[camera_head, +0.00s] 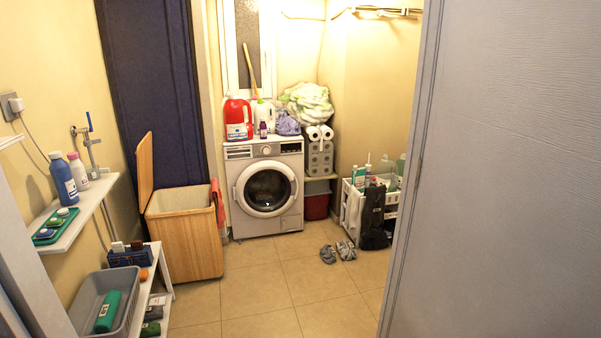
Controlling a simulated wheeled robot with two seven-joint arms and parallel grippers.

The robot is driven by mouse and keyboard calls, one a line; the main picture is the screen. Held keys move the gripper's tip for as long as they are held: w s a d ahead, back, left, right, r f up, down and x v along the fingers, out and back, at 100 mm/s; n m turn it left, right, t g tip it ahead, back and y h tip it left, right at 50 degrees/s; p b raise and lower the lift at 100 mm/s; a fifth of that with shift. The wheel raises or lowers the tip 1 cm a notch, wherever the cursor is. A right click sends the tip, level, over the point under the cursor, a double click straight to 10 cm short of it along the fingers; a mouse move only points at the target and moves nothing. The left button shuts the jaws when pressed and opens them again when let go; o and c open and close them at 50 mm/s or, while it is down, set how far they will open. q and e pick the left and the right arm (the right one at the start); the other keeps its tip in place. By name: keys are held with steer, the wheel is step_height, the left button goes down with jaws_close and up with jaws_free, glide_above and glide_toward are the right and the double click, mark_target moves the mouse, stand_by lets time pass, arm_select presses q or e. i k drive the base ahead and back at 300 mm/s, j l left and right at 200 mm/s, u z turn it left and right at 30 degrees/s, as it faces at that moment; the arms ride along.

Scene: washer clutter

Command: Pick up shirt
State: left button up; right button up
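No cloth here is clearly recognisable as a shirt. A crumpled white and pale green cloth (307,103) lies heaped at the back, right of the washer's top. A small purple cloth bundle (287,125) sits on the washing machine (266,151). A red cloth (217,204) hangs at the right edge of the wooden hamper (184,245). The washer's round door (266,189) appears shut, and its contents are too dark to tell. The hamper's lid (145,172) is raised, and its bottom is hidden. Neither of my grippers is in view.
A grey door panel (505,170) fills the right side. White shelves on the left hold bottles and a grey basin (105,300). The tiled floor (262,290) between is clear.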

mark_target(215, 192)
steer(key=i+j, duration=0.1)
steer(key=i, duration=0.7)
steer(key=i+j, duration=0.1)
steer(key=i, duration=0.7)
steer(key=i+j, duration=0.1)
steer(key=i, duration=0.7)
steer(key=i+l+z, duration=0.15)
steer(key=i+z, duration=0.2)
steer(key=i, duration=0.15)
steer(key=i+z, duration=0.4)
steer(key=i+j+z, duration=0.1)
steer(key=i+z, duration=0.25)
steer(key=i, duration=0.25)
steer(key=i+l, duration=0.15)
steer(key=i, duration=0.2)
steer(key=i+l, duration=0.2)
steer(key=i, duration=0.2)
steer(key=i+l, duration=0.15)
steer(key=i, duration=0.2)
steer(key=u, duration=2.85)
steer(key=j+u, duration=0.2)
steer(key=i+j, duration=0.3)
steer(key=i, duration=0.15)
steer(key=i+j, duration=0.3)
steer(key=i, duration=0.15)
steer(key=i+j, duration=0.35)
steer(key=i+j+u, duration=0.1)
steer(key=i+j, duration=0.2)
steer(key=i, duration=0.2)
